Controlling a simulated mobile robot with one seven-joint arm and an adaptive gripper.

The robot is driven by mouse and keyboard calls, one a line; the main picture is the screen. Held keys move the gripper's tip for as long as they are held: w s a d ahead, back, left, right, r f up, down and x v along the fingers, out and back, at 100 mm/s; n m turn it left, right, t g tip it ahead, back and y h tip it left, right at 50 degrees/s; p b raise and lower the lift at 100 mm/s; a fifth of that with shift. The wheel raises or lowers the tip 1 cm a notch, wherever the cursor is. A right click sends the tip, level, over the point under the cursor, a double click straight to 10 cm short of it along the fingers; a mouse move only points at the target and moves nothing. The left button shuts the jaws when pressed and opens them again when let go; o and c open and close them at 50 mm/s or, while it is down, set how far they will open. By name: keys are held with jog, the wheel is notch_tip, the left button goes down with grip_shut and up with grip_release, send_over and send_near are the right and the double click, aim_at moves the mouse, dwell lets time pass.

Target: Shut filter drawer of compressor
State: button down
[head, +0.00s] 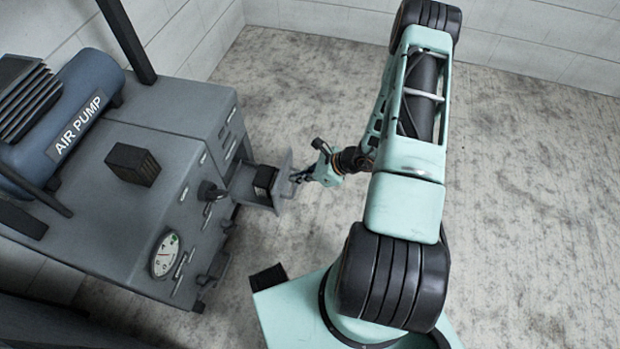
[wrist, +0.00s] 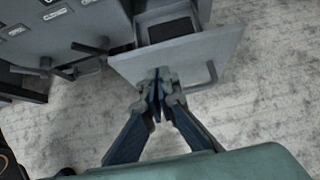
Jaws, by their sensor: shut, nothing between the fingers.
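The grey compressor (head: 150,205) stands at the left in the head view. Its filter drawer (head: 258,193) sticks out of the side, open, with a dark filter block inside. In the wrist view the drawer front (wrist: 180,58) spans the upper middle, with a bar handle (wrist: 200,80) on its right part and the dark block (wrist: 170,30) behind it. My gripper (head: 298,176) is shut and empty at the outer face of the drawer front. In the wrist view its fingertips (wrist: 158,75) overlap the lower part of that face, left of the handle. I cannot tell whether they touch it.
A blue air pump tank (head: 75,125) lies on top of the compressor. A gauge (head: 165,253), a dark knob (head: 210,190) and levers project from its front, near the drawer. White block walls (head: 530,40) stand behind. The concrete floor (head: 540,200) at the right is clear.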

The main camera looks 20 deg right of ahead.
jog(key=shift+w+a, duration=0.6)
jog(key=shift+a, duration=0.3)
jog(key=shift+a, duration=0.1)
